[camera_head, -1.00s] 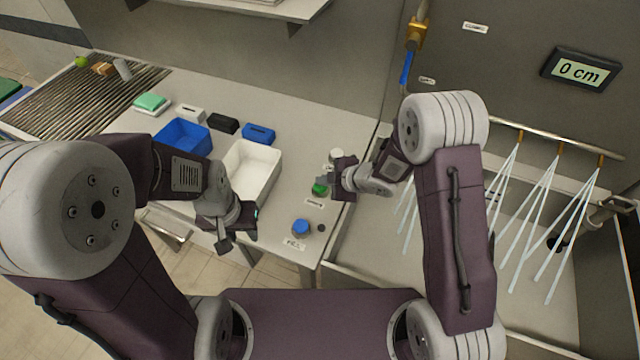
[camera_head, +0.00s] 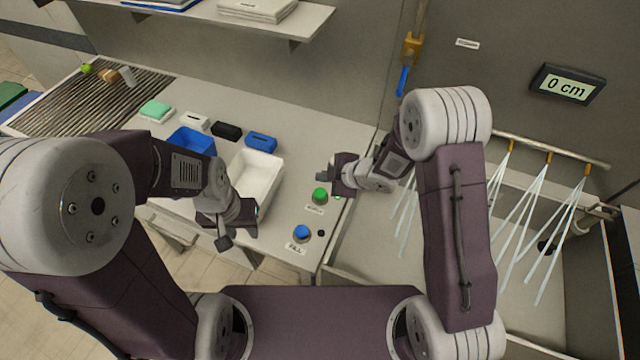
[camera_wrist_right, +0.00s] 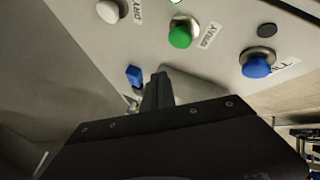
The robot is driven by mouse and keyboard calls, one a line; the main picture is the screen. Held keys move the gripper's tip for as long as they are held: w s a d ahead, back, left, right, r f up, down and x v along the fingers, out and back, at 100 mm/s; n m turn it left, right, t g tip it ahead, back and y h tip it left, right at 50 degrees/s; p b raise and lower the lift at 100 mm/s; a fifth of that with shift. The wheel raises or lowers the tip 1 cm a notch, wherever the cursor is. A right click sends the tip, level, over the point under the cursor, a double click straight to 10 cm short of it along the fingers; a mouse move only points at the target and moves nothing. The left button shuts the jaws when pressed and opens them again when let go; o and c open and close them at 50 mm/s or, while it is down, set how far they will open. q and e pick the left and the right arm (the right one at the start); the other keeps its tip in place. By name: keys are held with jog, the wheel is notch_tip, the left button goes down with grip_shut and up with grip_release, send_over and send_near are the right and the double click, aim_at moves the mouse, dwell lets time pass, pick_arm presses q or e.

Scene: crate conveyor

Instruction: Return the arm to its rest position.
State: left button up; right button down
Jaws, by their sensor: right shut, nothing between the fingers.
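My right gripper (camera_head: 323,174) is shut and empty, above and apart from the counter's button panel. Its closed fingers also show in the right wrist view (camera_wrist_right: 158,92). The green button (camera_head: 320,194), labelled SPRAY, is just below it in the head view and stands clear in the wrist view (camera_wrist_right: 181,36). The blue FILL button (camera_head: 302,232) is nearer me. The white DRY button (camera_wrist_right: 107,11) shows in the wrist view and is hidden in the head view. My left gripper (camera_head: 228,232) hangs by the counter's front edge near the white bin; its finger gap is unclear.
A white bin (camera_head: 276,160) and a blue bin (camera_head: 203,136) stand on the counter, with several small coloured blocks behind. A sink basin with hanging strips (camera_head: 545,225) lies to the right. The display (camera_head: 568,84) reads 0 cm. A shelf overhangs the back.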

jog(key=shift+w+d, duration=0.1)
jog(key=w+d+r+m+t+h+b, duration=0.2)
jog(key=w+d+r+m+t, duration=0.1)
jog(key=d+r, duration=0.55)
jog(key=s+d+r+m+h, duration=0.2)
jog(key=s+d+m+h, duration=0.1)
jog(key=d+m, duration=0.1)
jog(key=s+d+f+m+g+h, duration=0.1)
jog(key=s+d+f+m+g, duration=0.1)
jog(key=s+m, duration=0.4)
jog(key=s+d+f+m+g, duration=0.2)
jog(key=s+f+m+g, duration=0.2)
jog(key=s, duration=1)
jog(key=shift+f+m+g+h, duration=0.15)
jog(key=shift+m+g+h, duration=0.25)
jog(key=shift+m+g, duration=0.6)
jog(key=shift+s+d, duration=0.1)
jog(key=shift+d, duration=0.1)
